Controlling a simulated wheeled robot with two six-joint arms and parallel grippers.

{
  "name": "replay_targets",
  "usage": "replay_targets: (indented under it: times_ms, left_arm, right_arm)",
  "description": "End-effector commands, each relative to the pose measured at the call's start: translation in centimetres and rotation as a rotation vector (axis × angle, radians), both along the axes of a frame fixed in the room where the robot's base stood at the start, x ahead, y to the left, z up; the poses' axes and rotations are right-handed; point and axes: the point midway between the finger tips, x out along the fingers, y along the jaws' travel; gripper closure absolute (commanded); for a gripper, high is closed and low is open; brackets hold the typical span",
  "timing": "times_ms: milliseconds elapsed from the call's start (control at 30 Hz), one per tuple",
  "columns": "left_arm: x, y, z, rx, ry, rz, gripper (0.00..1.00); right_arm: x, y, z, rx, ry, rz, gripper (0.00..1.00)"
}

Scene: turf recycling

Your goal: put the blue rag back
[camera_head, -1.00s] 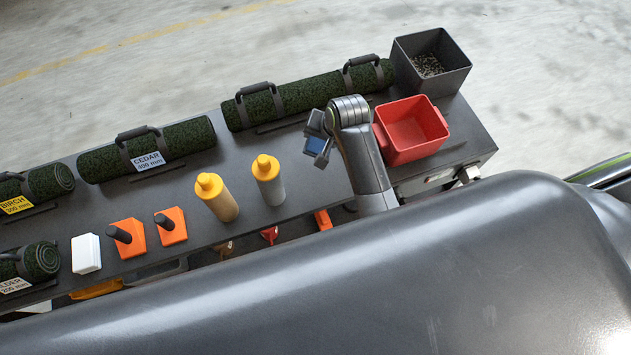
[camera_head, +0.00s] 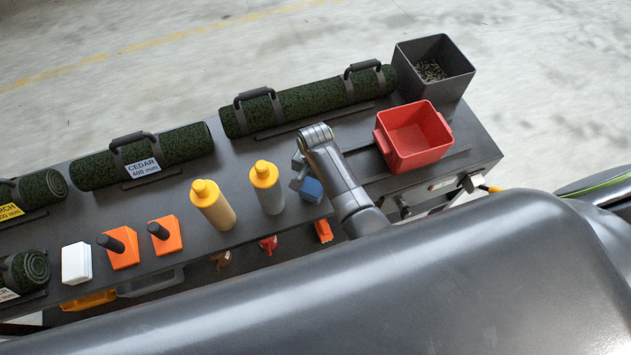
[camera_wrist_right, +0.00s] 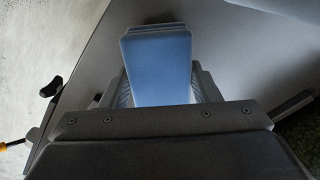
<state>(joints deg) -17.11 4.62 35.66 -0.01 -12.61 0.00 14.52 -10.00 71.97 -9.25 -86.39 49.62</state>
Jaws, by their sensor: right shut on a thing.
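The blue rag (camera_head: 312,190) is a small folded block, held just right of the grey bottle with the yellow cap (camera_head: 267,188), near the bench's front edge. My right gripper (camera_head: 301,180) is shut on it. In the right wrist view the rag (camera_wrist_right: 158,68) stands out between the fingers (camera_wrist_right: 160,92), its layers showing at the top edge. I cannot tell whether the rag touches the bench top. My left gripper is not in view.
The red bin (camera_head: 416,140) and a grey bin (camera_head: 455,82) with dark bits stand at the right end. Turf rolls (camera_head: 310,98) line the back. A tan bottle (camera_head: 213,207), orange-based tools (camera_head: 166,236) and a white block (camera_head: 76,263) stand left. Bench top (camera_head: 345,140) behind my gripper is clear.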

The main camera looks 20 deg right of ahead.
Motion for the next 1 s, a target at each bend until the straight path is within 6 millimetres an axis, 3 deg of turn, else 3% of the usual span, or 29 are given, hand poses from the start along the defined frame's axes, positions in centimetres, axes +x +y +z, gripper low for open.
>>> replay_targets:
  times_ms: [100,433,467,600,1000]
  left_arm:
    - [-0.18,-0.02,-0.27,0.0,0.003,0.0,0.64]
    - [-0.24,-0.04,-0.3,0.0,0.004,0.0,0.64]
    - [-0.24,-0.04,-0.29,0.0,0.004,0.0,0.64]
    - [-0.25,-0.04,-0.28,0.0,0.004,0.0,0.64]
    - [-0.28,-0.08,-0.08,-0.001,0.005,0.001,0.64]
  right_arm:
    - [0.02,-0.03,-1.17,0.0,0.0,0.0,0.62]
    - [0.03,-0.03,-1.39,0.001,-0.002,0.0,0.62]
    - [0.02,-0.03,-1.39,0.001,-0.002,0.0,0.41]
    - [0.02,-0.03,-1.36,0.0,-0.001,-0.001,0.23]
    - [0.03,-0.01,-0.64,0.001,-0.002,0.0,0.22]
